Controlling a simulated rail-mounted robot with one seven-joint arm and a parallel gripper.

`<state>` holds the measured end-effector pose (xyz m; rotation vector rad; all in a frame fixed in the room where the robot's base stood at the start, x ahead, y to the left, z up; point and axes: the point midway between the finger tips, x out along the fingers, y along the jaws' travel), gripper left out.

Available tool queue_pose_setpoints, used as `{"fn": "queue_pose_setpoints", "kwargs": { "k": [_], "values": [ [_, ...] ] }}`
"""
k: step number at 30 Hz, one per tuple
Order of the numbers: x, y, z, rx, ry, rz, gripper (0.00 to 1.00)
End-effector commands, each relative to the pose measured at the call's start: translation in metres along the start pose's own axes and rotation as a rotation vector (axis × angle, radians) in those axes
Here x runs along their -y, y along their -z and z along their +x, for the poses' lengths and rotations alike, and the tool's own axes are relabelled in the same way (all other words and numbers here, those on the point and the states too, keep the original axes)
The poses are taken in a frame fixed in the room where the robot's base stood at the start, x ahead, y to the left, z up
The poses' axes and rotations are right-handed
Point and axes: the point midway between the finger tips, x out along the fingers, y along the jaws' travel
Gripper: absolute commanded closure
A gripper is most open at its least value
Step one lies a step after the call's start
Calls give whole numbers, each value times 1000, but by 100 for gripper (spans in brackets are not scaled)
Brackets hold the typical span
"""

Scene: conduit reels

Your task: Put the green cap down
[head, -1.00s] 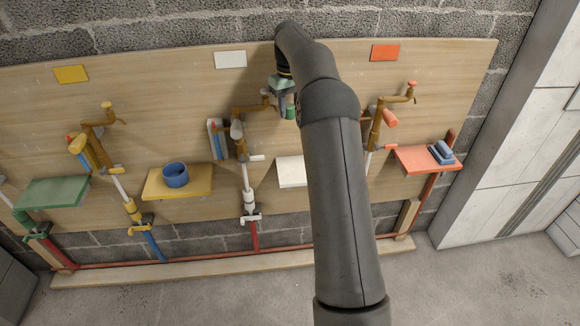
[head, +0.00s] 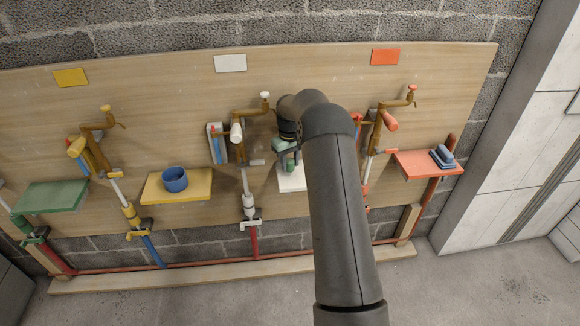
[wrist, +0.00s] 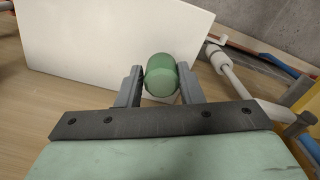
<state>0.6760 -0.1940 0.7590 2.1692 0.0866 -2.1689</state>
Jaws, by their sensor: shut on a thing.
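The green cap (wrist: 160,76) is held between the two grey fingers of my gripper (wrist: 161,86) in the wrist view. In the head view my gripper (head: 287,158) is just above the white shelf (head: 292,181), and my arm hides part of that shelf. The white shelf also shows as a white panel (wrist: 95,45) behind the cap in the wrist view. I cannot tell whether the cap touches it.
A yellow shelf (head: 198,192) with a blue cup (head: 174,179) is to the left. A green shelf (head: 50,197) is farther left. An orange shelf (head: 420,171) with a blue item (head: 442,156) is to the right. Brown pipes with taps stand between the shelves.

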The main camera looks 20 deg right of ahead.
Motion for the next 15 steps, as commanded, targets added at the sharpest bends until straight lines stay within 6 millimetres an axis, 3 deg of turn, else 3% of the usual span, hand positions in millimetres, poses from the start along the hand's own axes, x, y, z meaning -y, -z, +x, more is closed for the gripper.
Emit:
{"fn": "queue_pose_setpoints", "kwargs": {
  "k": [4, 13, 14, 15],
  "values": [
    [0, 0, 21, 1, 1, 1, 100],
    [0, 0, 24, 0, 0, 0, 100],
    [0, 0, 24, 0, 0, 0, 64],
    [0, 0, 23, 0, 0, 0, 53]
  ]
}}
